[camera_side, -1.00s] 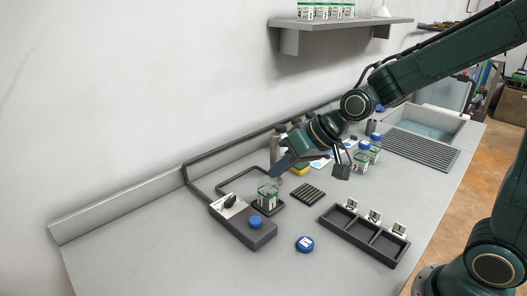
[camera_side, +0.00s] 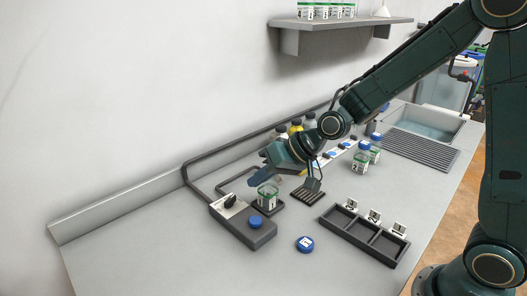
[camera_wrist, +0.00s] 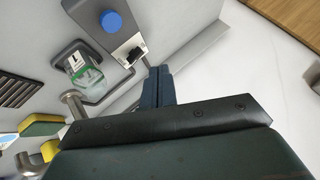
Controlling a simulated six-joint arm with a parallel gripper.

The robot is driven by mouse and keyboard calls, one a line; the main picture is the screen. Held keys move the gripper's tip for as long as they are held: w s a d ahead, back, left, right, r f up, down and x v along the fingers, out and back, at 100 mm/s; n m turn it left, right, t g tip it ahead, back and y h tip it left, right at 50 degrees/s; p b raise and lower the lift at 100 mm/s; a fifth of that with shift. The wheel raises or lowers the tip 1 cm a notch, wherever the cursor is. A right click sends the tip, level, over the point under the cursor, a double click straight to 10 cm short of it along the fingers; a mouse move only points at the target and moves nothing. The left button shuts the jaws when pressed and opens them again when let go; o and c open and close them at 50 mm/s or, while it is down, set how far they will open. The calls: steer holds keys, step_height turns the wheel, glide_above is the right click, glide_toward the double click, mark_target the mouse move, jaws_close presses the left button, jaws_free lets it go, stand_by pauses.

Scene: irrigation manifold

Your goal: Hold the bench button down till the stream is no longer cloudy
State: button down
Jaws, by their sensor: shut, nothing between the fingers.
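The blue bench button (camera_side: 255,221) stands up from the front end of the grey control box (camera_side: 237,226); the button also shows in the wrist view (camera_wrist: 111,21). My gripper (camera_side: 252,181) is shut and empty, in the air behind the box, left of the jar and apart from the button. In the wrist view its closed dark blue fingers (camera_wrist: 157,80) point toward the box's black switch end. A green-labelled open jar (camera_side: 267,196) stands on a dark pad beside the box; it also shows in the wrist view (camera_wrist: 82,70). I cannot make out a stream.
A blue lid (camera_side: 305,244) lies on the bench right of the box. A dark three-part tray (camera_side: 362,238) with label cards is further right. Capped jars (camera_side: 361,161) and a sink (camera_side: 428,123) are behind. A hose runs along the wall. The front left bench is clear.

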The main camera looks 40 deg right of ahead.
mark_target(260, 221)
steer(key=shift+f, duration=0.15)
steer(key=shift+f, duration=4.25)
steer(key=shift+f, duration=0.2)
steer(key=shift+f, duration=0.25)
steer(key=shift+f, duration=0.55)
steer(key=shift+r, duration=0.15)
stand_by(2.0)
steer(key=shift+r, duration=0.85)
